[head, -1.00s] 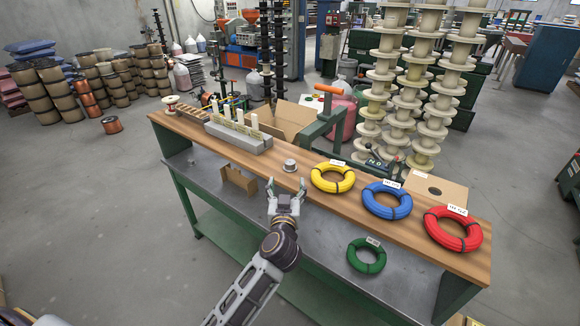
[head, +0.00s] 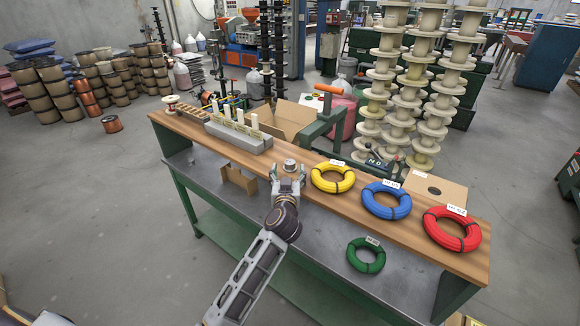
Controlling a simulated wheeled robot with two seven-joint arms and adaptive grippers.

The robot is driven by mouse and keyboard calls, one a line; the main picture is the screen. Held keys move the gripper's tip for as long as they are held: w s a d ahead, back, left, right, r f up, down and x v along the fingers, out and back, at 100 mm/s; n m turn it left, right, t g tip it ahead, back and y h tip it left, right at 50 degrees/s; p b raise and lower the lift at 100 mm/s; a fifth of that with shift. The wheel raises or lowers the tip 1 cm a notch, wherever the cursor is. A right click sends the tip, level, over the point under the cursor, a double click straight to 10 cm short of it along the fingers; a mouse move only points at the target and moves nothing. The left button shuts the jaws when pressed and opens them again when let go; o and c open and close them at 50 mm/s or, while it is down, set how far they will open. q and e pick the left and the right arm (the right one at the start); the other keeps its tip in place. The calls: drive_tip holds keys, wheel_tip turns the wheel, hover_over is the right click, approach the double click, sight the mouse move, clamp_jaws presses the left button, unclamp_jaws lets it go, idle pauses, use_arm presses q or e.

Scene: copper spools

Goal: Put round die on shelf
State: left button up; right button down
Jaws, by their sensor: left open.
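The round die (head: 290,165) is a small grey metal cylinder standing on the wooden shelf (head: 330,202) at the bench's back edge, left of the yellow coil. My left gripper (head: 288,174) is open just in front of the die, its two fingertips at either side of the die's near face. I cannot tell whether the fingers touch it. My right gripper is not in view.
Yellow (head: 333,177), blue (head: 387,200) and red (head: 452,229) coils lie on the shelf to the right. A green coil (head: 366,255) lies on the lower grey bench top (head: 300,235). A grey block with upright pieces (head: 239,137) stands left, above an open cardboard box (head: 238,180).

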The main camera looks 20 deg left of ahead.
sight(290, 165)
use_arm(q)
drive_tip(key=shift+x, duration=2.6)
drive_tip(key=shift+d+f, duration=0.2)
drive_tip(key=shift+r, duration=0.1)
drive_tip(key=c, duration=1.4)
wheel_tip(290, 165, up, 10)
